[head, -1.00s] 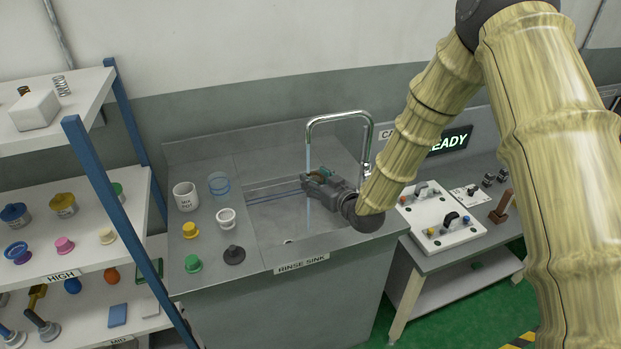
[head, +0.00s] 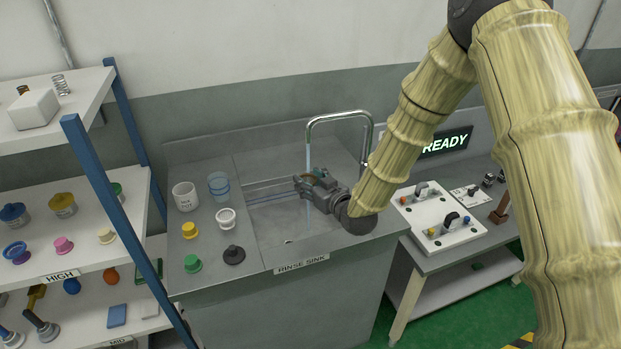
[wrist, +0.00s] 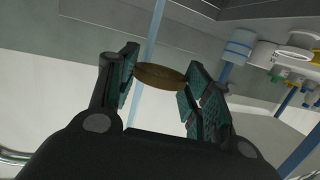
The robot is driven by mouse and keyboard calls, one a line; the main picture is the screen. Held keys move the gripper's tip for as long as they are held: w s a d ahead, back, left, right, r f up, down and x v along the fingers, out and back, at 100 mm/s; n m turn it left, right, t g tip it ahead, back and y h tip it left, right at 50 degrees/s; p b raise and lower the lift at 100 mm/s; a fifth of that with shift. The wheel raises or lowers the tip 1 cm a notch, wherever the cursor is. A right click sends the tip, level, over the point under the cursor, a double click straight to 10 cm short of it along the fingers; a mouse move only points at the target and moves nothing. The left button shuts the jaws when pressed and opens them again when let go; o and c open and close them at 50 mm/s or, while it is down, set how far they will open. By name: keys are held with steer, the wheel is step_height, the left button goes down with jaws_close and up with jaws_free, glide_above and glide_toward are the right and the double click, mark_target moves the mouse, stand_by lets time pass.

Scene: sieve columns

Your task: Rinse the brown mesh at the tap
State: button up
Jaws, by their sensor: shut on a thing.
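The brown mesh (wrist: 162,76) is a thin brown disc, seen nearly edge-on in the wrist view, between the teal-padded fingers of my gripper (wrist: 160,84). My gripper (head: 310,180) is shut on it and holds it over the rinse sink (head: 285,225). The tap (head: 340,114) arches over the sink, and a pale blue water stream (head: 308,150) comes down from its spout. In the wrist view the stream (wrist: 153,40) meets the mesh or passes right behind it; I cannot tell which. In the head view the mesh is mostly hidden by the fingers.
Left of the basin, the counter holds a white mix pot (head: 185,196), a clear blue-rimmed cup (head: 218,186), a small white cup (head: 226,218), and yellow, green and dark knobbed pieces. A shelf rack stands left. A low table with a white board (head: 440,215) stands right.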

steer(key=s+a, duration=0.3)
steer(key=s, duration=0.2)
steer(key=shift+s+a, duration=0.15)
steer(key=shift+a, duration=0.15)
stand_by(0.4)
stand_by(1.2)
steer(key=s+a+r+p, duration=0.1)
steer(key=s+a+r, duration=0.1)
steer(key=s+r, duration=0.2)
steer(key=shift+a, duration=0.4)
stand_by(0.8)
